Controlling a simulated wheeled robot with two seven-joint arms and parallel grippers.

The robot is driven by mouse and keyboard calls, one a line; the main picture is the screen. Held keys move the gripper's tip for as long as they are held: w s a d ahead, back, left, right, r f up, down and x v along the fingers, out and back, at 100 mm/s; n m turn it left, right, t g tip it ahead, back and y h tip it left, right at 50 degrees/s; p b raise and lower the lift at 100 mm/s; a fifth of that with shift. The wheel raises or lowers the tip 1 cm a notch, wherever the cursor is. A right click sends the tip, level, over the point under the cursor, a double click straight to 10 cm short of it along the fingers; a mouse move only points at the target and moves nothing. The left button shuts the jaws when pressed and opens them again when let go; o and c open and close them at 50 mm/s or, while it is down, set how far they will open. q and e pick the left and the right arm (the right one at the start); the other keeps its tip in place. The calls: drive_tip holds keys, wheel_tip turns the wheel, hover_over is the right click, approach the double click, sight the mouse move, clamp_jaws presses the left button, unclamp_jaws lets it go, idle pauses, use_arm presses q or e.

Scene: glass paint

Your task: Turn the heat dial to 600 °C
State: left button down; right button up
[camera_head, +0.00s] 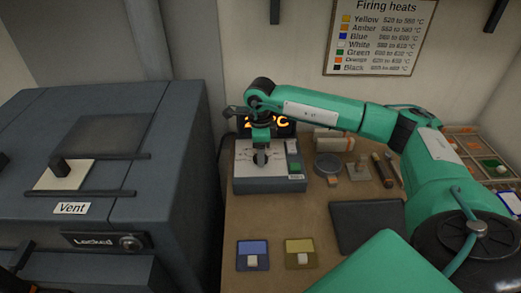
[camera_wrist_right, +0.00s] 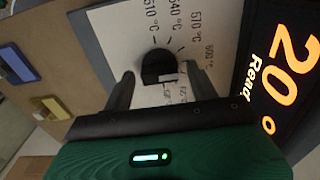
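The heat dial (camera_wrist_right: 158,68) is a round black knob with a small white mark, on the pale face of the control box (camera_head: 244,172). Printed temperatures around it include 510, 540, 570 and apparently 600 °C. The white mark sits on the dial's lower right side in the right wrist view; I cannot tell exactly which label it points to. My right gripper (camera_head: 261,158) is over the box face, pointing down. In the right wrist view its fingers (camera_wrist_right: 162,88) are apart, one on each side of the dial, with visible gaps. My left gripper is not seen.
A display (camera_wrist_right: 285,65) showing 20 in orange stands behind the box. A grey kiln (camera_head: 150,130) marked Locked, with a Vent slider (camera_head: 62,172), is on the left. Blue (camera_head: 252,256) and yellow (camera_head: 300,254) switches and a dark slab (camera_head: 368,226) are on the table.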

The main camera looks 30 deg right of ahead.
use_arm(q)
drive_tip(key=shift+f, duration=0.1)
use_arm(e)
drive_tip(key=shift+r, duration=0.1)
use_arm(q)
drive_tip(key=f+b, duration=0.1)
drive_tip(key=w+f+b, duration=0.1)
drive_tip(key=b, duration=0.1)
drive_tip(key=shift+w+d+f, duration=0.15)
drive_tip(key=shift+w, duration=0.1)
use_arm(e)
wheel_tip(320, 180, up, 14)
drive_tip(key=shift+f, duration=0.2)
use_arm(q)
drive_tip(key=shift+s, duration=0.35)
